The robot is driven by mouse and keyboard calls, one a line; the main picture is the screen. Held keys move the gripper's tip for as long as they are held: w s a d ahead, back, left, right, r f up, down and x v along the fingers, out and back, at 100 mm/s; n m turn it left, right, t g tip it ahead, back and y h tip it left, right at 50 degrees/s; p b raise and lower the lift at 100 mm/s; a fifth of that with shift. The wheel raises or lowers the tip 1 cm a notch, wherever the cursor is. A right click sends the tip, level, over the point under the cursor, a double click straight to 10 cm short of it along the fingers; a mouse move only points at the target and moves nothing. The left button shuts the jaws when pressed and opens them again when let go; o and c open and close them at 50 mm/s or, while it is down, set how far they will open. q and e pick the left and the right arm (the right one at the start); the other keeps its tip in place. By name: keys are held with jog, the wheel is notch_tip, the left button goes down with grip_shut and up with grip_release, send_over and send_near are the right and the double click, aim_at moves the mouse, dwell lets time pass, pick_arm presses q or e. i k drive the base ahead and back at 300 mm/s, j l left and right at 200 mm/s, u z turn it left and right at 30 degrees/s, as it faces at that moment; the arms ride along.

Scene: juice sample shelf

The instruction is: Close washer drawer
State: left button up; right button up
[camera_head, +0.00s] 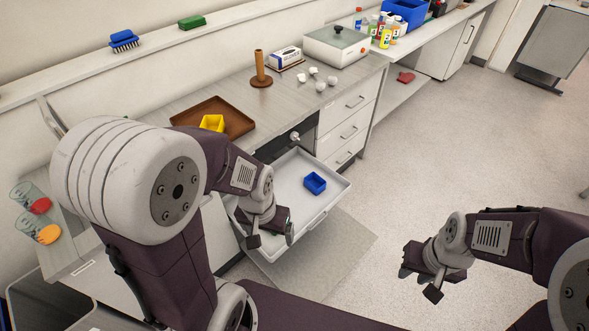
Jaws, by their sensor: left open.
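The washer drawer (328,189) is a light grey tray pulled out from under the counter. A small blue box (315,182) sits inside it. My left gripper (271,237) is open and empty, at the drawer's near left side, and its arm hides part of that side. I cannot tell whether it touches the drawer. My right gripper (420,281) hangs over the floor to the right, apart from the drawer, with its fingers apart and nothing between them.
The counter holds a brown tray (246,125) with a yellow box (212,122), a wooden post (260,70) and a grey lidded box (336,45). Shut white drawers (347,127) stand right of the open drawer. The floor (460,150) on the right is clear.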

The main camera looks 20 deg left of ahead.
aim_at(307, 209)
jog(key=j+u, duration=0.2)
jog(key=u, duration=0.25)
jog(key=j+u, duration=0.2)
jog(key=u, duration=0.25)
jog(key=j+u, duration=0.2)
jog(key=u, duration=0.25)
jog(key=i+u, duration=0.1)
jog(key=u, duration=0.45)
